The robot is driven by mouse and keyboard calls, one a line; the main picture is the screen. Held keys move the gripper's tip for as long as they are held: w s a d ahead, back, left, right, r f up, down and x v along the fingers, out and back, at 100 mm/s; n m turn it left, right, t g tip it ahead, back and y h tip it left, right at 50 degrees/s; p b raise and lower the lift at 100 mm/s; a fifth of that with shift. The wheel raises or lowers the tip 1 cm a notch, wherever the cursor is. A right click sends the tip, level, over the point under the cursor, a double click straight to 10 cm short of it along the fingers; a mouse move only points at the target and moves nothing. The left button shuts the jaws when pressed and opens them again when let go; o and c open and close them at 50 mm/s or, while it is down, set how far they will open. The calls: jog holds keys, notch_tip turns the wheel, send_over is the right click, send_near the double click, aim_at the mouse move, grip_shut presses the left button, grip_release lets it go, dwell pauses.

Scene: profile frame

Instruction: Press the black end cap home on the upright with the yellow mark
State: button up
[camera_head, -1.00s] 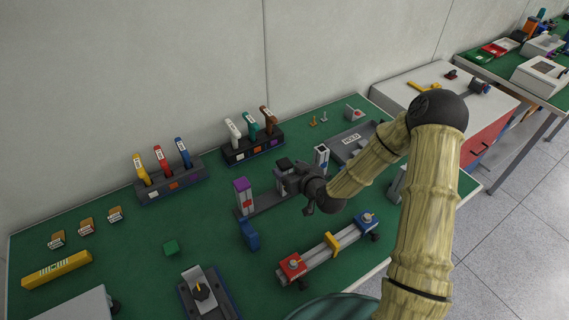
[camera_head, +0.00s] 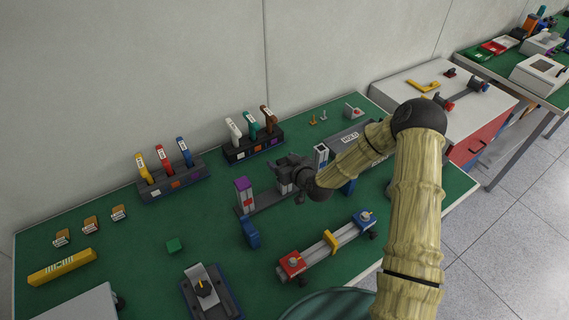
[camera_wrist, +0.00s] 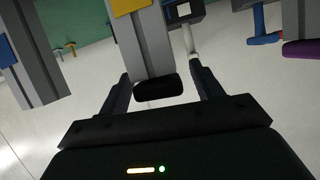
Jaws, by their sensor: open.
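In the wrist view the upright with the yellow mark (camera_wrist: 130,5) runs down from the top. The black end cap (camera_wrist: 158,90) sits at its end; I cannot tell how fully it is seated. My gripper (camera_wrist: 160,75) is open, with one finger on each side of the upright and cap, and gaps show beside the cap. In the head view my gripper (camera_head: 284,166) covers the top of this middle upright (camera_head: 285,188) and hides the cap and mark. The blue-marked upright (camera_head: 321,157) stands to the right without a visible cap.
A blue part (camera_head: 250,234) stands in front of the purple-capped upright. A rail with red and blue end blocks (camera_head: 316,252) lies nearer. Racks of coloured handles (camera_head: 172,181) stand behind. The green table (camera_head: 130,255) has free room at left.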

aim_at(283, 160)
jog(key=shift+c, duration=0.3)
jog(key=c, duration=1.1)
jog(key=shift+r, duration=0.1)
notch_tip(283, 160, up, 10)
jog(key=shift+f+b, duration=0.1)
jog(key=shift+b, duration=0.9)
